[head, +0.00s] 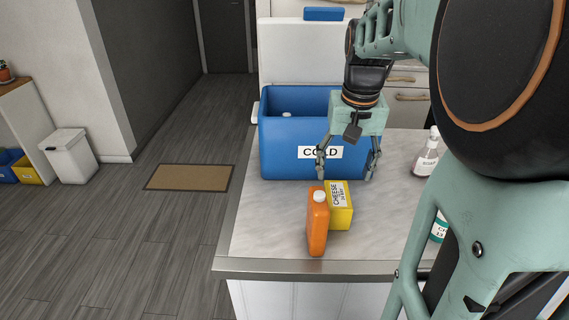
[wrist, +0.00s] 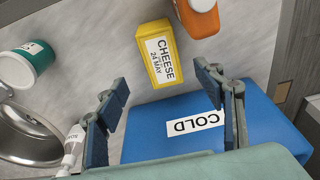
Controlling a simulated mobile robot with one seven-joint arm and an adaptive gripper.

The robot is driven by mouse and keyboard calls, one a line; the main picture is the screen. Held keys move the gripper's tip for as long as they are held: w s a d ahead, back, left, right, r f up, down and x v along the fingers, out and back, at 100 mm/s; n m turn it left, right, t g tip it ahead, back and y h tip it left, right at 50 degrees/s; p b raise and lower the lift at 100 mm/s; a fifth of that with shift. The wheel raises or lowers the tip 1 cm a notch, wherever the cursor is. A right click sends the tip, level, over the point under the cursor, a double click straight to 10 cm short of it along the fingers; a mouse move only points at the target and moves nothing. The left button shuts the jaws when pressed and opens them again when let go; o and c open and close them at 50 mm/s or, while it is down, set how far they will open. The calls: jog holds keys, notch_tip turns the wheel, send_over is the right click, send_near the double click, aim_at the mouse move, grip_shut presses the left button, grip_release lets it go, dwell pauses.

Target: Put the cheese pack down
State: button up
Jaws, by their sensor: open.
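The cheese pack (head: 340,207) is a yellow block with a white label reading CHEESE 24 MAY. It stands on the countertop (head: 275,228), just behind an orange bottle with a white cap. In the wrist view the cheese pack (wrist: 161,54) lies beyond my fingertips, apart from them. My gripper (head: 346,172) is open and empty, in front of the blue COLD bin; its spread fingers also show in the wrist view (wrist: 166,88). Nothing is between the fingers.
The blue COLD bin (head: 291,164) stands behind the cheese pack. The orange bottle (head: 317,227) is close in front of it. A white bottle (head: 426,157) and a green-labelled tub (wrist: 24,66) are to the side, near a round metal basin (wrist: 28,135). The counter's left part is clear.

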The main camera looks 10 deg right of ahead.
aim_at(338, 195)
jog(key=f, duration=0.3)
jog(key=w+f, duration=0.1)
jog(key=f, duration=0.6)
jog(key=shift+w+d+f, duration=0.1)
jog(key=shift+w+f, duration=0.25)
jog(key=shift+f, duration=0.05)
jog(key=c, duration=1.6)
jog(key=shift+o, duration=0.2)
jog(key=shift+r, duration=0.15)
